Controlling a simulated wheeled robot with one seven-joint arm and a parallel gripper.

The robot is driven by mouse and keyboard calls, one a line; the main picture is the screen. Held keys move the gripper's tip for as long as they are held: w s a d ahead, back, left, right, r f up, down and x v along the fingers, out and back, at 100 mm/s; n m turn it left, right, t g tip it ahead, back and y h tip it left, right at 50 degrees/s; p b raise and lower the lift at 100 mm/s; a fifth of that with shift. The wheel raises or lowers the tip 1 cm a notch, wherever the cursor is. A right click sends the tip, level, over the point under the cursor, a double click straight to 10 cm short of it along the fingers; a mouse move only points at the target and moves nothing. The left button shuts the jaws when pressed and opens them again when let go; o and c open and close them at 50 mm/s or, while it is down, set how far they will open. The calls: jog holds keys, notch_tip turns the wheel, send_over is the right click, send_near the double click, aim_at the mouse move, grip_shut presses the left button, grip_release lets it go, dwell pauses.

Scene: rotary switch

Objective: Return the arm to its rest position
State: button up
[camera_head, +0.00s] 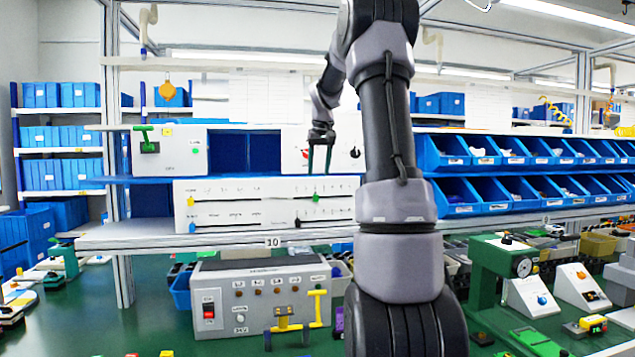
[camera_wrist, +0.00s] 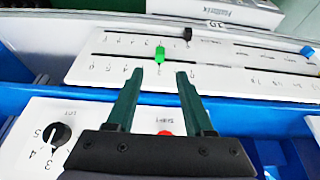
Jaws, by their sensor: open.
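My arm stretches up and forward in the head view. My gripper (camera_head: 319,172) points down in front of a white switch box (camera_head: 290,146) on the blue shelf. In the wrist view my gripper (camera_wrist: 160,73) is open, its two dark green fingers apart with nothing between them. A black rotary knob (camera_wrist: 56,134) with numbers around it shows at the lower left there; it also shows in the head view (camera_head: 355,153), just right of my gripper. A red button (camera_wrist: 165,133) is partly hidden behind the gripper body.
A white slider panel (camera_head: 270,190) with a green slider (camera_wrist: 160,55) lies below the switch box, beyond my fingertips. Blue bins (camera_head: 500,150) fill the shelves at right. A grey control box (camera_head: 262,300) and a green machine (camera_head: 505,270) stand on the green table below.

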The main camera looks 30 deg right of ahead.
jog(key=shift+s+a+r, duration=0.1)
jog(key=shift+s+r, duration=0.15)
jog(key=shift+r, duration=0.4)
jog(key=s+a+r+t+y, duration=0.1)
jog(key=s+a+r, duration=0.2)
jog(key=s+a, duration=1.1)
jog(key=s+a+f+t+y, duration=0.1)
jog(key=s+a+f, duration=0.2)
jog(key=s, duration=0.6)
jog(key=s+a+f+m+y, duration=0.1)
jog(key=s+a+f, duration=0.3)
jog(key=s+a, duration=0.2)
jog(key=s, duration=0.2)
jog(key=shift+s+a+f+t, duration=0.15)
jog(key=shift+s+f+t, duration=0.05)
jog(key=shift+s+t, duration=0.2)
